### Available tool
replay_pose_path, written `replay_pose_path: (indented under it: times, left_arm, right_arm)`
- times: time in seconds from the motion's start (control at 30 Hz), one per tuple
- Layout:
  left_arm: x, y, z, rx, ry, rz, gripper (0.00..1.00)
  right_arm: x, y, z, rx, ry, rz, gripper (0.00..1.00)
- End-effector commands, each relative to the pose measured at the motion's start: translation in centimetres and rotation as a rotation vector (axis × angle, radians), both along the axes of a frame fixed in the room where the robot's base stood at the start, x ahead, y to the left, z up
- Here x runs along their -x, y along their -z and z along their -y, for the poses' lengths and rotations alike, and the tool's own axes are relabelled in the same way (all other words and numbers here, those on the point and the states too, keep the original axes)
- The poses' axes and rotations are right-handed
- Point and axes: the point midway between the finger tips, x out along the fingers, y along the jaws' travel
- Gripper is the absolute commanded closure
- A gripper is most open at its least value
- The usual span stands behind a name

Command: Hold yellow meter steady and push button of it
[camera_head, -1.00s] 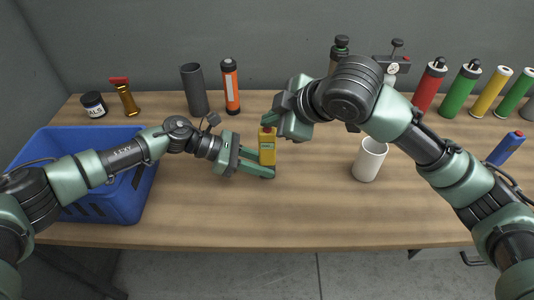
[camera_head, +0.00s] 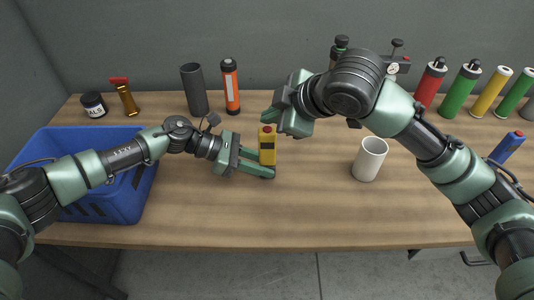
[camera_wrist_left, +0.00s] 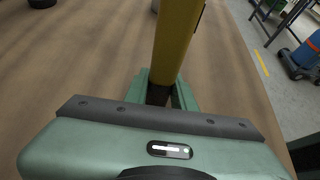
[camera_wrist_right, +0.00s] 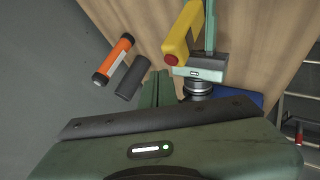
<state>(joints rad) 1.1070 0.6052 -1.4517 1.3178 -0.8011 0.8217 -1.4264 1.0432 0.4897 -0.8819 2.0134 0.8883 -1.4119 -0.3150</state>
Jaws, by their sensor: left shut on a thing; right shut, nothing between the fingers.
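The yellow meter (camera_head: 267,156) stands upright on the table, with a dark panel on its front and a red button (camera_head: 267,129) on top. My left gripper (camera_head: 271,163) is shut on the meter from the left, low on its body; the left wrist view shows the yellow body (camera_wrist_left: 174,40) between the fingers. My right gripper (camera_head: 267,115) is shut and empty, just above and behind the meter's top. In the right wrist view its closed fingers (camera_wrist_right: 158,82) are beside the red button (camera_wrist_right: 171,59), with a gap visible.
A blue bin (camera_head: 115,195) stands at the left. A white cup (camera_head: 369,160) stands right of the meter. A dark cylinder (camera_head: 194,90) and an orange flashlight (camera_head: 231,87) stand behind. Several coloured canisters line the back right. The front middle is clear.

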Motion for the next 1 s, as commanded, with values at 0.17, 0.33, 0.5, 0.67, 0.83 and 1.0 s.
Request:
replay_pose_path:
  times: [0.17,0.33,0.5,0.67,0.83,1.0]
  left_arm:
    - [0.0,0.1,0.0,-0.001,0.001,0.0,0.97]
    - [0.0,0.1,0.0,-0.001,0.001,0.0,0.97]
    - [0.0,0.1,0.0,-0.001,0.0,-0.001,0.97]
    - [0.0,0.1,0.0,-0.001,0.001,0.0,0.97]
    - [0.0,0.1,0.0,-0.001,0.001,0.0,0.97]
    - [0.0,0.1,0.0,-0.001,0.001,0.0,0.97]
  right_arm:
    - [0.0,0.0,0.0,0.0,0.0,0.0,1.0]
    - [0.0,-1.1,0.0,-0.001,0.001,0.002,1.0]
    - [0.0,-2.9,0.0,-0.001,0.001,0.002,1.0]
    - [0.0,-4.5,0.0,-0.001,0.0,0.002,1.0]
    - [0.0,-5.7,0.0,0.001,-0.001,0.0,1.0]
    - [0.0,-6.0,0.0,0.0,-0.001,-0.001,1.0]
